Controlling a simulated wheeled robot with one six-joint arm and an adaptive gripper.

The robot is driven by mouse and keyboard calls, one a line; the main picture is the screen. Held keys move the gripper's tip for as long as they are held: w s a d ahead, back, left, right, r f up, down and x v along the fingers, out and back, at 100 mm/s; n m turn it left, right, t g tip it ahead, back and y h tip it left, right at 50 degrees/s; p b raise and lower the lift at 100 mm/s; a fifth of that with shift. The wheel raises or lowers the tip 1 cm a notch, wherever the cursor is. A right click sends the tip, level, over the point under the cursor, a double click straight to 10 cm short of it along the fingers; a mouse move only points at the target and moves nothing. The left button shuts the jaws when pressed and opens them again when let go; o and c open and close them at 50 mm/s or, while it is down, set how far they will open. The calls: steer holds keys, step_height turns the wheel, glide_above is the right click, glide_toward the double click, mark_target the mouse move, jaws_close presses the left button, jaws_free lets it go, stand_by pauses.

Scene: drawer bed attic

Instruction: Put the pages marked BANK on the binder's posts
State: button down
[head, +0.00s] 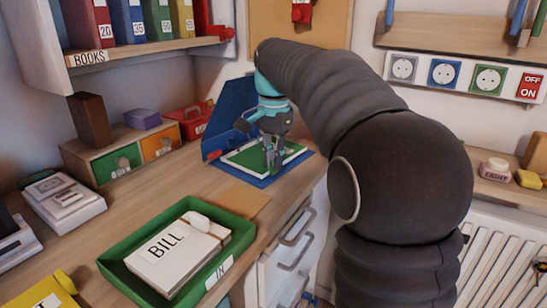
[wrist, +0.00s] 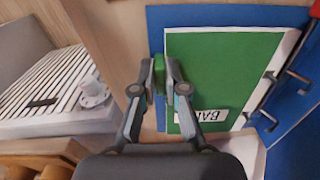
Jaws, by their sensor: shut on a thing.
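The pages marked BANK are a flat green sheet stack with a white edge (wrist: 225,65); a partly hidden white label on it reads "BA". The stack also shows in the head view (head: 245,157), over the open blue binder (wrist: 220,14), whose raised cover (head: 236,106) stands behind. My gripper (wrist: 159,72) is shut on a small green tab at the pages' left edge in the wrist view. In the head view my gripper (head: 271,160) points down over the pages. Metal posts (wrist: 268,78) show at the pages' right edge; I cannot tell whether they pass through the holes.
A green tray (head: 240,235) marked IN holds a BILL stack (head: 165,260) at the front. Small drawers (head: 120,165) and a red box (head: 190,120) stand left of the binder. A book shelf (head: 140,52) hangs above. The desk edge and drawer handles (head: 297,228) lie right.

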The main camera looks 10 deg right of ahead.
steer(key=shift+f, duration=0.3)
steer(key=c, duration=1.1)
jaws_free()
steer(key=shift+c, duration=0.2)
steer(key=shift+r, duration=0.1)
step_height(320, 180, up, 12)
steer(key=shift+s, duration=0.1)
steer(key=s+f+n+t, duration=0.5)
steer(key=s+f+n, duration=0.5)
steer(key=s+f, duration=1.3)
steer(key=s, duration=0.3)
steer(key=shift+n, duration=0.3)
